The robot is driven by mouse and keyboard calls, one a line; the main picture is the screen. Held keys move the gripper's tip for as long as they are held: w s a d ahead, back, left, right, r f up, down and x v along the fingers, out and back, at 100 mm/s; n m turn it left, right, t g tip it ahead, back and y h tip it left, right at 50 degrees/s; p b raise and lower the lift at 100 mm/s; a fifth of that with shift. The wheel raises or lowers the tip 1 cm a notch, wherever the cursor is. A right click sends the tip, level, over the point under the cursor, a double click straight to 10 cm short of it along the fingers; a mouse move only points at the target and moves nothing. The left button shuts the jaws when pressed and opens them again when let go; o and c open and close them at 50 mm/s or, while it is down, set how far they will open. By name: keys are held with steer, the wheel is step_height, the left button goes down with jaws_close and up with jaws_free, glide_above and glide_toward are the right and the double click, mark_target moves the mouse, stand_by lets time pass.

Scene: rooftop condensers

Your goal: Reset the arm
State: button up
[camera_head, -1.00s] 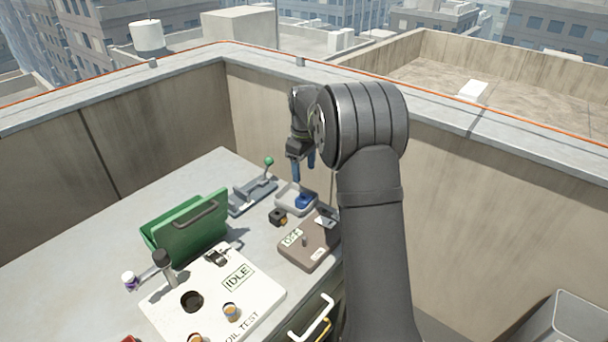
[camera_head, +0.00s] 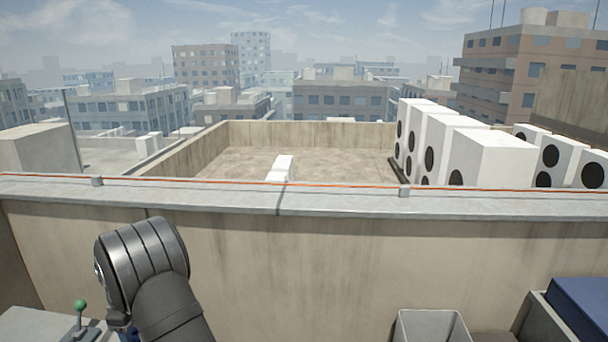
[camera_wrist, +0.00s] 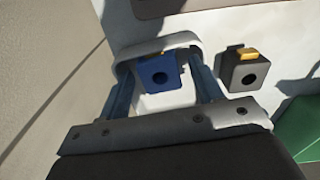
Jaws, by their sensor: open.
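My gripper (camera_wrist: 160,78) shows in the wrist view, its two blue fingers spread wide with nothing clamped between them. A black-and-grey block with a yellow top (camera_wrist: 243,71) lies outside the tray, to the right. In the head view my arm rises at the lower left; the gripper itself is not clearly visible there.
A green-knobbed lever (camera_head: 80,306) stands on the bench (camera_head: 30,325) at lower left. A parapet wall (camera_head: 330,255) runs behind my arm. A grey open bin (camera_head: 430,326) and a dark blue box (camera_head: 582,305) are at lower right. A green object (camera_wrist: 298,125) edges the wrist view.

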steer(key=shift+f, duration=0.4)
steer(key=shift+r, duration=1.6)
